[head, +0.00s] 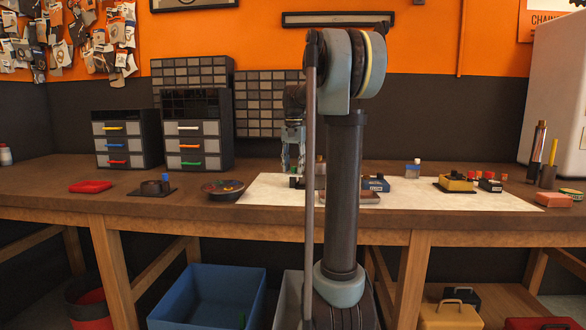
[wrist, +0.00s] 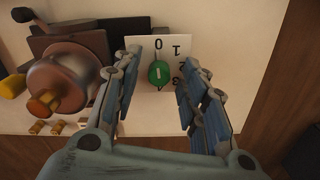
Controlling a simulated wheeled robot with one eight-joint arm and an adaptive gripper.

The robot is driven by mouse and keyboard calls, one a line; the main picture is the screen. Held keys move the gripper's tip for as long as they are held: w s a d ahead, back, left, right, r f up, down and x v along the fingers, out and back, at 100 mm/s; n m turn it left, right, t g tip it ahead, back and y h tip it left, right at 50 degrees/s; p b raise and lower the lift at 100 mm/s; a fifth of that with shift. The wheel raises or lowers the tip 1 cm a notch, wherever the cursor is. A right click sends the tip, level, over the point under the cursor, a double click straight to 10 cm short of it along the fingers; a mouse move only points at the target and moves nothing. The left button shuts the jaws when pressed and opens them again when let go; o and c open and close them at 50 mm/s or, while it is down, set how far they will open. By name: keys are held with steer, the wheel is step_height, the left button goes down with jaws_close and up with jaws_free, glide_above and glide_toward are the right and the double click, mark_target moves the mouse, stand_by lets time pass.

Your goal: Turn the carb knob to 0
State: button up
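The green knob (wrist: 158,73) sits on a white dial card (wrist: 144,46) in the wrist view. The card shows 0 above the knob, 1 at its upper right, and further digits to the right, partly covered by a finger. A short pale mark on the knob runs roughly up and down, towards the 0; I cannot tell its exact aim. My gripper (wrist: 160,66) is open, one finger on each side of the knob, with gaps visible.
A copper-coloured carburettor body (wrist: 68,82) stands left of the dial, near the left finger. The white mat (head: 265,190) lies on the wooden bench (head: 60,183). A dark bowl (head: 223,190), a blue box (head: 376,183) and a yellow part (head: 456,181) are nearby.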

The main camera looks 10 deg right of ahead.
steer(key=shift+r, duration=0.15)
step_height(320, 180, up, 12)
steer(key=shift+f, duration=0.2)
stand_by(0.5)
step_height(320, 180, up, 5)
steer(key=n, duration=1.3)
step_height(320, 180, down, 17)
jaws_close()
